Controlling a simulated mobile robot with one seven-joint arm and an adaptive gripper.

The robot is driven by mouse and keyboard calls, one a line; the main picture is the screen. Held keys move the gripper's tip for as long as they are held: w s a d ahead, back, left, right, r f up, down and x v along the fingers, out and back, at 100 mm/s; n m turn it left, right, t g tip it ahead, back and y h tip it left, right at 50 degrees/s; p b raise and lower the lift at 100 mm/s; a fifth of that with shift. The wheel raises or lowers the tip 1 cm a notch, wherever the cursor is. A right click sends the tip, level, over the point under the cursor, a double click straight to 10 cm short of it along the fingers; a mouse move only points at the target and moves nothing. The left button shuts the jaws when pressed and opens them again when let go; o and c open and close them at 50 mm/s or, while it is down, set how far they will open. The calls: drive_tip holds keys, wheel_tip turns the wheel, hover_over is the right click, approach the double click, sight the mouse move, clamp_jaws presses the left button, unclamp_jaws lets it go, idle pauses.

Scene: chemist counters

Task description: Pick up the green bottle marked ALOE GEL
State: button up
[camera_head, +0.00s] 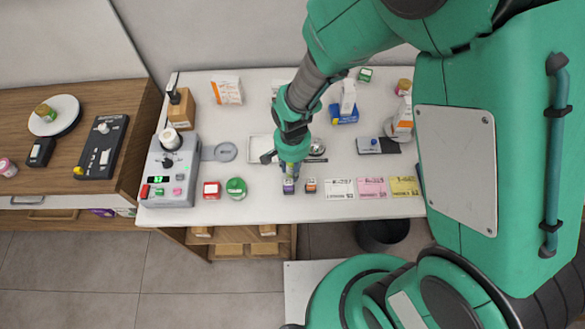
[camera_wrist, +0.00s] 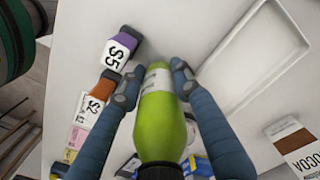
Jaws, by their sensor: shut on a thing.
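The green bottle (camera_wrist: 160,125) sits between the two fingers of my gripper (camera_wrist: 155,82) in the wrist view. It has a pale label at its far end and a dark part at the near end. The label's words cannot be read. The finger pads press on both sides of it, so my gripper is shut on it. In the head view my gripper (camera_head: 291,170) is over the front middle of the white counter, and the bottle is mostly hidden there. I cannot tell whether it is clear of the counter.
A purple price block (camera_wrist: 122,46) marked $5 and an orange one (camera_wrist: 103,90) marked $2 stand close by. A white tray (camera_wrist: 243,55) lies on the other side. A green-lidded jar (camera_head: 236,188) and a red box (camera_head: 211,190) stand left. Paper cards (camera_head: 372,188) lie right.

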wheel_tip(320, 180, up, 9)
drive_tip(key=shift+f+p, duration=0.15)
drive_tip(key=shift+p, duration=0.7)
